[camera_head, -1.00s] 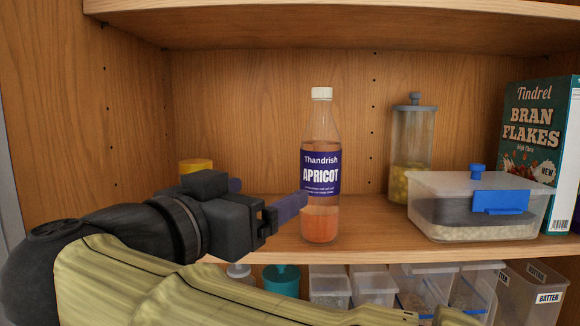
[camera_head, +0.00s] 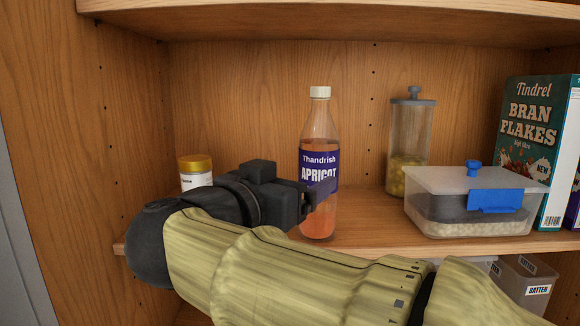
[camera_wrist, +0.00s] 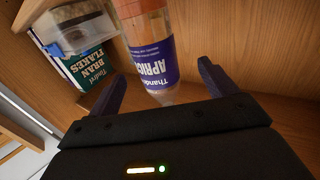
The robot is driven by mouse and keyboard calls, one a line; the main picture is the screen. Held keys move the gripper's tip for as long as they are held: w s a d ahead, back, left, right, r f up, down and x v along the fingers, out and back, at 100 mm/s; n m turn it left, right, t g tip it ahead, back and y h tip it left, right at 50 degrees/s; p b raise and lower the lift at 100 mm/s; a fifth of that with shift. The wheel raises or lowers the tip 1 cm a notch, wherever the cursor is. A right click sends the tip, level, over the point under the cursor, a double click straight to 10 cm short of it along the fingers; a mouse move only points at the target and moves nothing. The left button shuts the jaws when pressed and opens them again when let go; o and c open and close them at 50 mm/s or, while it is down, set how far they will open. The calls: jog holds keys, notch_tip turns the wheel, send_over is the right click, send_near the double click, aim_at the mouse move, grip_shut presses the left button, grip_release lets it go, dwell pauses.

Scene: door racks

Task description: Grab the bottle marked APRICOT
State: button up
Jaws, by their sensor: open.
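The APRICOT bottle (camera_head: 319,208) stands upright on the shelf, with a white cap, a purple label and orange liquid. My gripper (camera_head: 312,196) is at its left side in the head view, and its near parts cover a little of the label's left edge. In the wrist view the bottle (camera_wrist: 150,45) shows between the two open fingers of my gripper (camera_wrist: 160,88), nearer the left finger. The fingers are open, and I see no grip on the bottle. In the head view the fingertips are mostly hidden.
A yellow-lidded jar (camera_head: 195,172) stands left, behind my arm. To the right are a tall lidded canister (camera_head: 410,140), a clear box with blue clip (camera_head: 470,205) and a BRAN FLAKES box (camera_head: 530,140). The upper shelf (camera_head: 330,18) overhangs. Bins sit below.

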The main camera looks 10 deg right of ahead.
aim_at(305, 175)
jog(key=p+x, duration=0.1)
jog(key=x, duration=0.3)
jog(key=shift+w, duration=0.1)
jog(key=p+x, duration=0.3)
jog(key=x, duration=0.1)
jog(key=shift+d+f, duration=0.15)
jog(key=shift+d, duration=0.25)
jog(key=shift+w+d+f, duration=0.2)
jog(key=shift+w+d, duration=0.1)
jog(key=shift+a, duration=0.15)
jog(key=shift+s, duration=0.15)
